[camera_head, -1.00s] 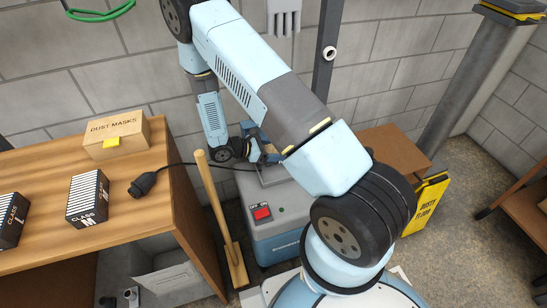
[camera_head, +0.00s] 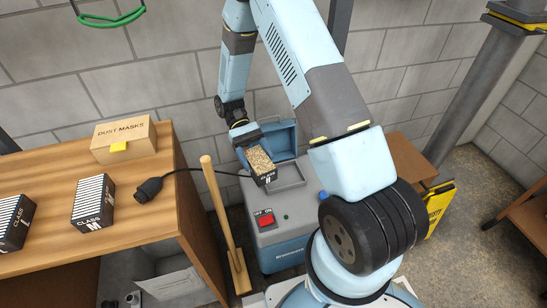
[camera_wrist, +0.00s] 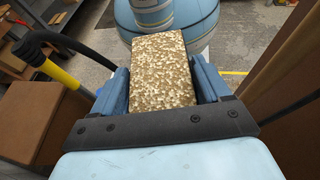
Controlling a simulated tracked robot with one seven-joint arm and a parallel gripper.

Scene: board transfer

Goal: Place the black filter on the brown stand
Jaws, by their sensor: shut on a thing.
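My gripper (camera_head: 247,140) is shut on a filter (camera_head: 259,161) with a speckled tan, dust-caked top and a black side with white lettering. In the wrist view the filter (camera_wrist: 150,70) sits between the two blue fingers (camera_wrist: 162,88). It is held above the grey-blue machine, near its open tray (camera_head: 290,175). Two other black filters with white pleats, one marked CLASS M (camera_head: 92,203) and one at the left edge (camera_head: 14,224), stand on the wooden bench. A brown surface (camera_head: 408,160), perhaps the stand, shows behind my arm at the right, partly hidden.
The wooden bench (camera_head: 150,215) also bears a dust masks box (camera_head: 124,140) and a black plug (camera_head: 146,189) with a cable. A wooden handle (camera_head: 219,215) leans between bench and machine (camera_head: 290,232). A yellow sign (camera_head: 438,205) stands at the right.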

